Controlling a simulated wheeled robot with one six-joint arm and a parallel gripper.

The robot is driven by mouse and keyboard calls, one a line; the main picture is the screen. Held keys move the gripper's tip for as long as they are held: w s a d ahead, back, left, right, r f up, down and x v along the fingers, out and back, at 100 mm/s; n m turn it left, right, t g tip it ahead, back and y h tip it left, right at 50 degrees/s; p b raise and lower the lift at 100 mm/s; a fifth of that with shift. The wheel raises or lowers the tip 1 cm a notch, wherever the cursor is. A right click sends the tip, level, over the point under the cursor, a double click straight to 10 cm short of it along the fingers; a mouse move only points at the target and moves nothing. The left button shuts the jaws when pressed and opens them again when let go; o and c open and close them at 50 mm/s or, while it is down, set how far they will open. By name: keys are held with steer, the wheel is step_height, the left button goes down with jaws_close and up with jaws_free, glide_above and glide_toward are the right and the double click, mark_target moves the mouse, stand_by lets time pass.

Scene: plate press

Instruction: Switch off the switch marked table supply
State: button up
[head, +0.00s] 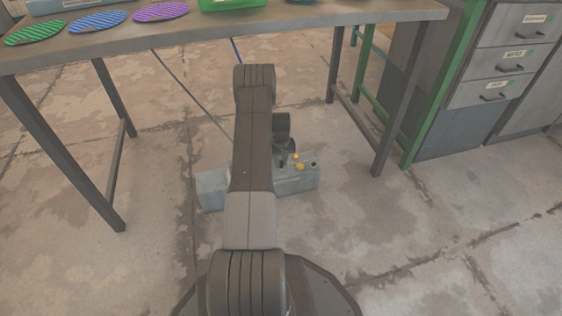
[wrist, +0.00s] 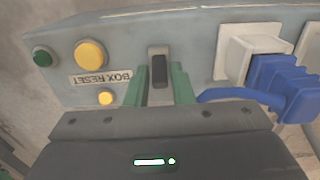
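A grey control box (head: 212,190) sits on the floor below the table, partly hidden by my arm in the head view. In the wrist view its face (wrist: 200,40) shows a black rocker switch (wrist: 158,70) in a light frame. I cannot tell whether the fingers touch the box.
Left of the rocker are a large yellow button (wrist: 90,54), a small yellow button (wrist: 105,98) and a green button (wrist: 42,57). A blue plug (wrist: 285,85) with a cable is at the right socket. The table (head: 300,20) stands above the box.

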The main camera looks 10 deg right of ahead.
jaws_close()
steer(key=shift+s+r+t+b, duration=0.1)
steer(key=shift+s+t+b, duration=0.25)
steer(key=shift+t, duration=0.7)
steer(key=shift+s+t+b, duration=0.2)
steer(key=shift+s+t, duration=0.2)
steer(key=shift+t, duration=0.65)
steer(key=shift+o, duration=2.1)
jaws_free()
